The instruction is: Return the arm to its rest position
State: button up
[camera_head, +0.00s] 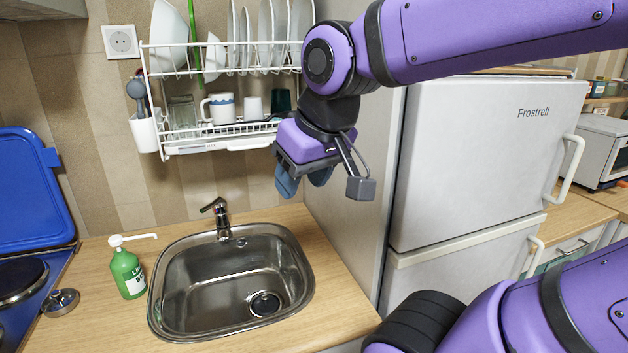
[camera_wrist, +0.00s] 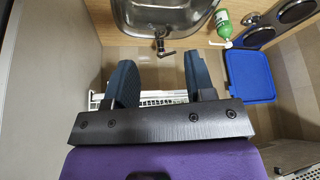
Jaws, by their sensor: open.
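My gripper (camera_head: 303,182) hangs from my purple arm at the upper middle of the head view, in front of the dish rack and above the right rear of the sink. In the wrist view my gripper (camera_wrist: 161,85) shows two dark blue fingers, spread apart. It is open, with nothing between the fingers. The hob lid (camera_head: 32,185) is a blue panel standing upright at the left, behind the hob. The lid also shows in the wrist view (camera_wrist: 249,76).
A wall dish rack (camera_head: 215,150) with plates and cups is close behind my gripper. A white fridge (camera_head: 465,150) stands to the right. Below are a steel sink (camera_head: 185,318), a faucet (camera_head: 220,218) and a green soap bottle (camera_head: 128,272). The hob (camera_head: 45,285) is at the left.

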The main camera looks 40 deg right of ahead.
jog(key=shift+s+a+r, duration=0.1)
jog(key=shift+s+r, duration=0.05)
jog(key=shift+s, duration=1.25)
